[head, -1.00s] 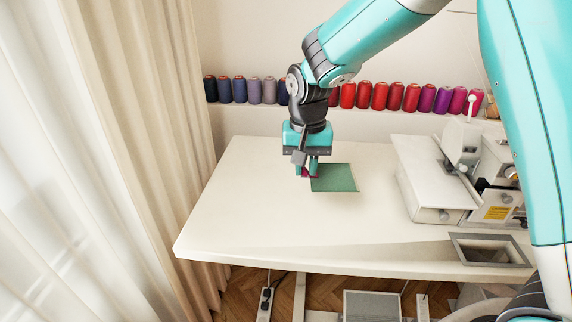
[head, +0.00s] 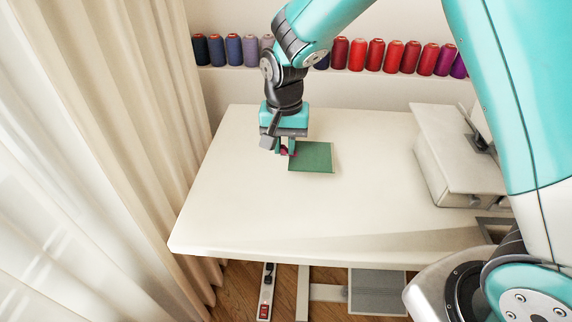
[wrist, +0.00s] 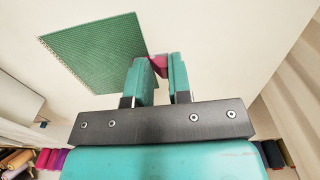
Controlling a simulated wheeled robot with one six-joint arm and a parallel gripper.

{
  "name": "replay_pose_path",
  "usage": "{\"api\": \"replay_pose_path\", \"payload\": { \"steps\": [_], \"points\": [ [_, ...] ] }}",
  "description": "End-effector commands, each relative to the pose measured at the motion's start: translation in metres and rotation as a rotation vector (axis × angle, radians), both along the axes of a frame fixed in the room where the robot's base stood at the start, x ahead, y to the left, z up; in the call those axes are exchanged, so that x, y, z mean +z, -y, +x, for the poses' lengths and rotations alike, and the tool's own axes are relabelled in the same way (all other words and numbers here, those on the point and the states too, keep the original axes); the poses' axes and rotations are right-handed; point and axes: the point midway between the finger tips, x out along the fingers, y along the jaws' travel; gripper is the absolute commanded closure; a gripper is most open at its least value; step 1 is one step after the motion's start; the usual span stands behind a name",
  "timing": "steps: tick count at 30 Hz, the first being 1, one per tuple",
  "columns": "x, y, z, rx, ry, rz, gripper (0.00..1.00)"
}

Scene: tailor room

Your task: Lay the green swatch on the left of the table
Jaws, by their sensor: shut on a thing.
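The green swatch (head: 313,157) is a flat, roughly square piece, out to the right of my gripper (head: 286,153) and over the middle-left of the white table (head: 240,210). It also shows in the wrist view (wrist: 92,50), beyond the left finger. A small pink-red tab (wrist: 158,65) sits at the swatch's near corner, between my fingertips. My gripper is shut on this tab and holds the swatch by it. The swatch is level or nearly so. I cannot tell whether it touches the tabletop.
The left and front of the tabletop are bare. A white sewing machine (head: 455,160) stands at the right of the table. Thread spools (head: 376,55) line a shelf behind. A cream curtain (head: 150,130) hangs close to the table's left edge.

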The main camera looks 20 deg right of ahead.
Motion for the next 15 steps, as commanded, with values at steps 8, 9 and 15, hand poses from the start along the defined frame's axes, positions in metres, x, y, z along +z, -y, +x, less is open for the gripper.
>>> {"api": "replay_pose_path", "payload": {
  "steps": [8,9,15],
  "points": [
    [-0.028,0.002,0.0,-0.003,-0.001,0.0,1.0],
    [-0.033,0.002,0.0,-0.003,-0.003,-0.001,1.0],
    [-0.063,0.002,0.0,-0.003,-0.003,-0.001,1.0]
  ]
}}
